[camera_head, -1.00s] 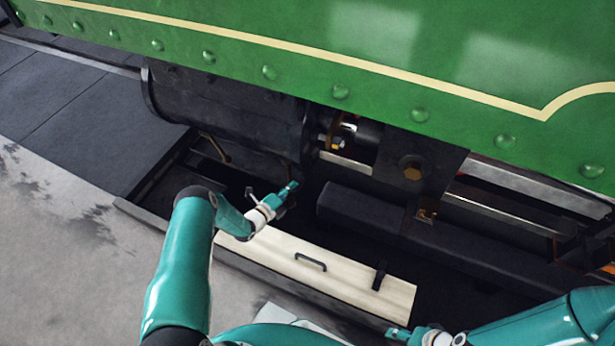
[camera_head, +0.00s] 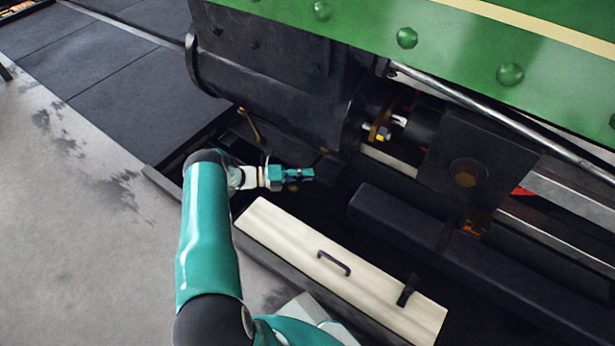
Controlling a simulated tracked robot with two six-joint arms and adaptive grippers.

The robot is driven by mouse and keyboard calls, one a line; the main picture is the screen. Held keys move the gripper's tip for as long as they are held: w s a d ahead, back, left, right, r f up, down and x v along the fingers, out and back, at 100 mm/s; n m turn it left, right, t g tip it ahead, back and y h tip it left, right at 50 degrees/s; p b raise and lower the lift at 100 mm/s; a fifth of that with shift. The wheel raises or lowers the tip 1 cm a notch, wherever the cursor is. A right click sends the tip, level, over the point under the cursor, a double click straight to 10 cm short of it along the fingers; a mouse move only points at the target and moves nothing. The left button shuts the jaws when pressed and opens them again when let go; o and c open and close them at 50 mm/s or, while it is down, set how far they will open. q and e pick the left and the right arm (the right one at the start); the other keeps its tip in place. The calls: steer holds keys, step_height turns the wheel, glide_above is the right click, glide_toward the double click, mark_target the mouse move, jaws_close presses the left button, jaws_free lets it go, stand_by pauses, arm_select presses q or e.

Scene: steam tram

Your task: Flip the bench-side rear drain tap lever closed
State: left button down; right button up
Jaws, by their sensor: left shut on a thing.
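The dark cylinder (camera_head: 275,75) hangs under the green tram side. A thin brass-coloured drain fitting (camera_head: 250,125) slants down below its left part, and a small brownish fitting (camera_head: 324,152) shows faintly below its right end. My left gripper (camera_head: 303,174) points right in the dark gap under the cylinder, just below the brownish fitting. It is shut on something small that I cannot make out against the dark. The tap lever and its position cannot be told clearly. My right gripper is out of view.
A pale wooden bench or box lid (camera_head: 300,235) with a black handle (camera_head: 334,263) lies below and right of my left gripper. A dark beam (camera_head: 400,225) and a block with a large bolt (camera_head: 465,172) stand to the right. Grey paving (camera_head: 70,230) is clear at left.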

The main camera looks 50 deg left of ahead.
arm_select(q)
steer(key=shift+s+a+f, duration=0.1)
steer(key=shift+s+a, duration=0.1)
steer(key=shift+a, duration=0.15)
steer(key=c, duration=1.1)
jaws_free()
steer(key=shift+d, duration=0.15)
steer(key=v, duration=1.2)
